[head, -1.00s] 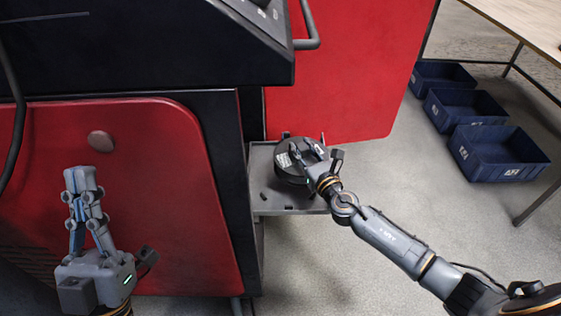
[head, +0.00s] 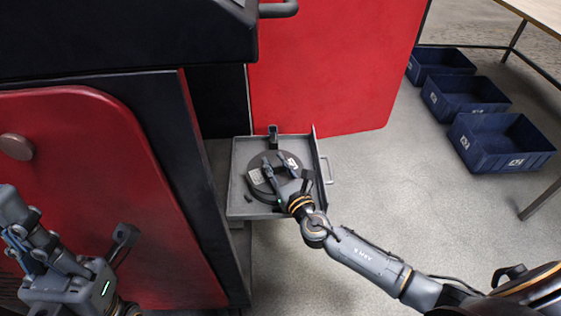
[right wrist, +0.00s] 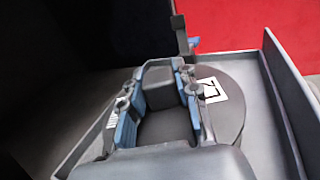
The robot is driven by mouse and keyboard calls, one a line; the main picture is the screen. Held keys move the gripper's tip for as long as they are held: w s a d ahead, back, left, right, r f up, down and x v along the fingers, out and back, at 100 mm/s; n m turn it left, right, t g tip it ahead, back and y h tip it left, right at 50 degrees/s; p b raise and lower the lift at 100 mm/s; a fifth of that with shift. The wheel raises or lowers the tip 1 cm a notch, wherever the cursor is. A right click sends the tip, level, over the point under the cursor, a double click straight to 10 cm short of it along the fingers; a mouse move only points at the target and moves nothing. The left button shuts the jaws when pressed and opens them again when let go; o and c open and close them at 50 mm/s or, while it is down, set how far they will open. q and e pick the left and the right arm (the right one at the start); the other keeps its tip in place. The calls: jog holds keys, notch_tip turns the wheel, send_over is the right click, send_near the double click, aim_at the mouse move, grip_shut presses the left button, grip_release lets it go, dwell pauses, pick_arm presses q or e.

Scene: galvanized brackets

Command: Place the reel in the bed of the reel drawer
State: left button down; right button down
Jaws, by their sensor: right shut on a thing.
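The reel is a dark flat disc (head: 262,178) with white labels. It shows inside the outline of the pulled-out grey reel drawer (head: 240,208). My right gripper (head: 274,172) is shut on the reel from above. In the right wrist view the reel (right wrist: 232,105) lies flat between the drawer walls (right wrist: 285,95), with the gripper's fingers (right wrist: 160,105) over its middle. Whether its underside touches the drawer bed is hidden. My left gripper (head: 22,230) is at the lower left edge, away from the drawer; its fingertips do not show clearly.
A black and red machine (head: 80,190) stands left of the drawer, and a red panel (head: 335,70) behind it. Several blue crates (head: 500,143) sit on the floor at right beside a table (head: 535,22). Open grey floor lies right of the drawer.

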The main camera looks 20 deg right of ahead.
jog(key=shift+r, duration=0.1)
jog(key=shift+s+a+r, duration=0.1)
jog(key=shift+a+r, duration=0.05)
jog(key=shift+a, duration=0.05)
jog(key=shift+f, duration=0.2)
jog(key=c, duration=1.2)
grip_release()
jog(key=shift+f, duration=0.1)
jog(key=shift+o, duration=1)
